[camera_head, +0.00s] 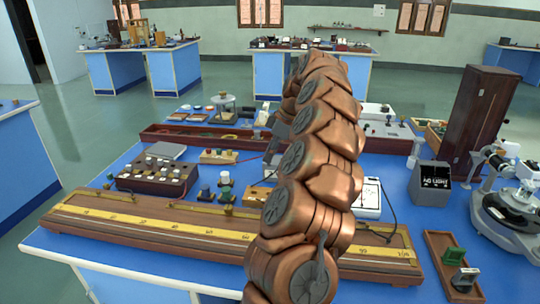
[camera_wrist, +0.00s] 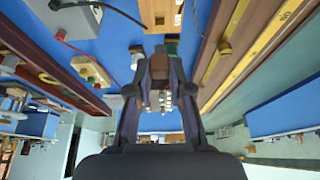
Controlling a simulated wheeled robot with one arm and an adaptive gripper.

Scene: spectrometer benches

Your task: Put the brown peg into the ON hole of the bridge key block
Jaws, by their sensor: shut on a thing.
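In the wrist view my gripper (camera_wrist: 159,58) is shut on a small brown piece, the brown peg (camera_wrist: 158,66), held between its two dark fingers. In the head view my copper arm hides most of the gripper and the peg. A light wooden block (camera_head: 257,195) stands partly hidden just left of the arm. A similar block (camera_wrist: 160,12) shows at the top of the wrist view, beyond the fingertips. Another wooden block with coloured knobs (camera_head: 218,157) stands farther back. I cannot read an ON mark or tell which is the bridge key block.
A long wooden metre bridge (camera_head: 150,222) lies along the bench front. A dark box with several knobs (camera_head: 158,175) stands at left. A grey AC light box (camera_head: 430,183), a small wooden tray (camera_head: 437,250) and a spectrometer (camera_head: 513,203) are at right. Loose wires cross the blue top.

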